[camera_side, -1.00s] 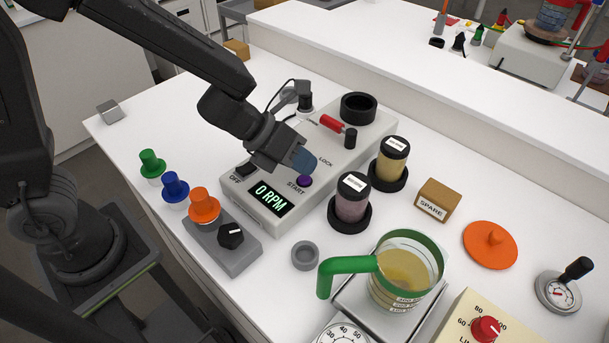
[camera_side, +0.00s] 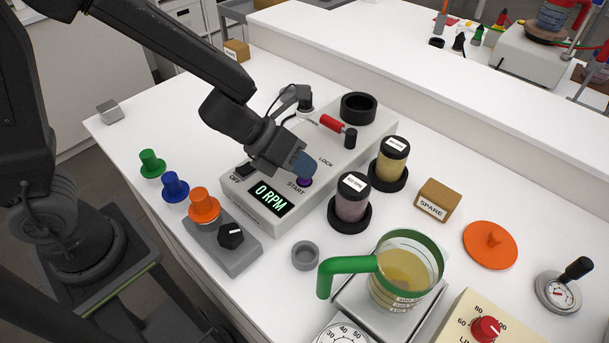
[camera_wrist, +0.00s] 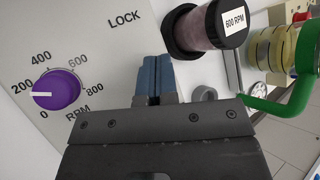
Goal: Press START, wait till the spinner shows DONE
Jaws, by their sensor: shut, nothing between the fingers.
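The spinner (camera_side: 345,172) is a pale grey box with START, OFF and LOCK labels. Its display (camera_side: 270,196) reads 0 RPM in green. My gripper (camera_side: 304,166) is shut and empty, its blue fingertips low over the panel near the START label. A purple knob (camera_side: 306,182) shows partly beside the fingertips. The START button is hidden, and I cannot tell whether my fingertips touch anything.
A jar labelled 600 RPM (camera_wrist: 200,27) stands right of the fingers in the wrist view. A yellow jar (camera_side: 388,163) stands behind it in the side view. A green-handled jug (camera_side: 330,278), a SPARE block (camera_side: 437,200) and an orange lid (camera_side: 490,246) stand nearby.

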